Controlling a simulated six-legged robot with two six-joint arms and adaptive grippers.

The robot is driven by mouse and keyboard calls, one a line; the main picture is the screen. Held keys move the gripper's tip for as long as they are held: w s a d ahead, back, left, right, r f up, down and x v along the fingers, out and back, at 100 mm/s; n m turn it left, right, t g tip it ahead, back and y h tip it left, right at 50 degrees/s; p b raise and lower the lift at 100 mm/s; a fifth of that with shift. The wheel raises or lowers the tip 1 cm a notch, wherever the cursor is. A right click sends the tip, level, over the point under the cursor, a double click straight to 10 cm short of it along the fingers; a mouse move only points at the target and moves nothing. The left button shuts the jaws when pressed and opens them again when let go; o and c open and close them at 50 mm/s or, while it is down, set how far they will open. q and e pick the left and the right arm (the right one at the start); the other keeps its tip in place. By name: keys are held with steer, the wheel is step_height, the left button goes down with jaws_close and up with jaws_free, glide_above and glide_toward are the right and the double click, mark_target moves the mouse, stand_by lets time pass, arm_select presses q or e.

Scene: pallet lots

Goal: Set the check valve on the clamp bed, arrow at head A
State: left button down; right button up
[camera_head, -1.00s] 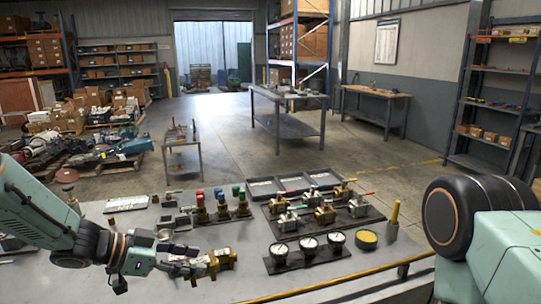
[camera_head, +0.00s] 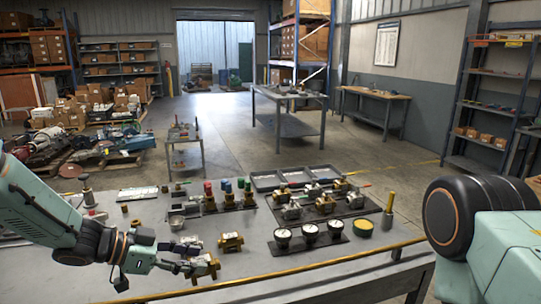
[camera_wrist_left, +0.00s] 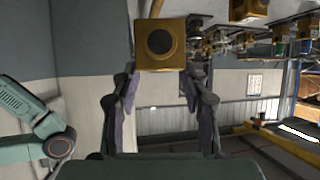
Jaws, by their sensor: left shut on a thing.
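My left gripper (camera_head: 192,264) is shut on a brass valve body (camera_head: 206,268) near the table's front edge. In the left wrist view this brass valve (camera_wrist_left: 160,45) shows a square face with a dark round port, at the tips of the two fingers (camera_wrist_left: 160,92). A second brass valve body (camera_head: 231,242) sits on the table just behind and right of the held one, with a small gap between them. I cannot make out an arrow or head A on either. I cannot pick out the clamp bed. My right gripper is out of view.
Three round gauges (camera_head: 309,232) stand on a dark strip to the right. Valves on a dark board (camera_head: 323,205), grey trays (camera_head: 295,178) and valves with coloured caps (camera_head: 229,195) lie behind. Bare tabletop shows around the second valve.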

mark_target(191, 279)
arm_select(q)
steer(key=s+f, duration=0.1)
steer(key=f, duration=0.1)
steer(key=s+f, duration=0.1)
steer(key=shift+a+f, duration=0.1)
steer(key=shift+f, duration=0.25)
steer(key=s+f+n+t+y+b, duration=0.1)
steer(key=s+f+b, duration=0.4)
steer(key=s+b, duration=0.3)
steer(key=shift+s+d+n+t, duration=0.3)
steer(key=shift+s+n, duration=0.1)
steer(key=shift+s, duration=1.65)
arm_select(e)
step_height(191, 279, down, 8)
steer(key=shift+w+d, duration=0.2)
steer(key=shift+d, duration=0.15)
